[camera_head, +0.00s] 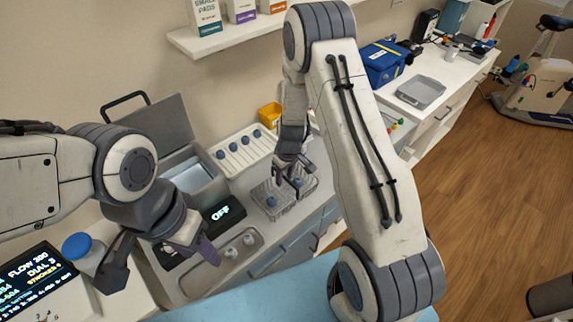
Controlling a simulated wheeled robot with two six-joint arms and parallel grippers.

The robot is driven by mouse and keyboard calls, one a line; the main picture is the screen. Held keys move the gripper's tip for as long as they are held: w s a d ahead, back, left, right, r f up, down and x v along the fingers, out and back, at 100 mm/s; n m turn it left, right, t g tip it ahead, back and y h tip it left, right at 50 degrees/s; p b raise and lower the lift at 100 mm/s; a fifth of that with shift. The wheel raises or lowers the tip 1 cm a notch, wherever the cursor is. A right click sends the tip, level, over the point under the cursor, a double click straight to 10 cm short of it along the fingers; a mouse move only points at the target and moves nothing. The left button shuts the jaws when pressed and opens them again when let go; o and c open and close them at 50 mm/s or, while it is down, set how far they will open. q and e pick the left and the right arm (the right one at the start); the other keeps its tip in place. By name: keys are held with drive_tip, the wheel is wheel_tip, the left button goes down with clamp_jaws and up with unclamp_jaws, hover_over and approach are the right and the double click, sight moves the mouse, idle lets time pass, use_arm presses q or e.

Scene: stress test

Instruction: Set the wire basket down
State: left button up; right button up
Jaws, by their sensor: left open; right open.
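The wire basket (266,213) is a small grey mesh basket with dark blue round-topped pieces in it. It appears to rest on the counter in the middle of the view, right of the machine with the "OFF" display. My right gripper (291,180) is open, pointing down over the basket's right part. Its fingers hide some of the basket, and I cannot tell whether they touch it. My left gripper (160,262) is open and empty, above the counter at the lower left, well apart from the basket.
An open-lidded bath (193,179) and a white rack (236,160) of blue-topped pieces stand behind. A grey tray (236,263) with metal pieces lies in front. A yellow bin (269,114) is behind the basket. A blue-capped jar (77,246) stands lower left.

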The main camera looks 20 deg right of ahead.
wheel_tip(320, 180, up, 11)
drive_tip(key=s+b, duration=0.1)
drive_tip(key=b, duration=0.2)
drive_tip(key=s+a+r+n, duration=0.1)
drive_tip(key=s+a+r, duration=0.75)
drive_tip(key=a, duration=0.25)
drive_tip(key=s+a+r+n, duration=0.1)
drive_tip(key=s+a+r, duration=0.1)
drive_tip(key=s, duration=0.7)
drive_tip(key=s+a+r+n+g, duration=0.1)
drive_tip(key=s+a, duration=0.1)
drive_tip(key=s, duration=0.7)
drive_tip(key=shift+s+a+r+y, duration=0.2)
drive_tip(key=shift+r+y, duration=0.1)
drive_tip(key=shift+r, duration=0.1)
wheel_tip(320, 180, down, 6)
drive_tip(key=b, duration=0.5)
drive_tip(key=shift+r+b, duration=0.1)
drive_tip(key=shift+b, duration=0.3)
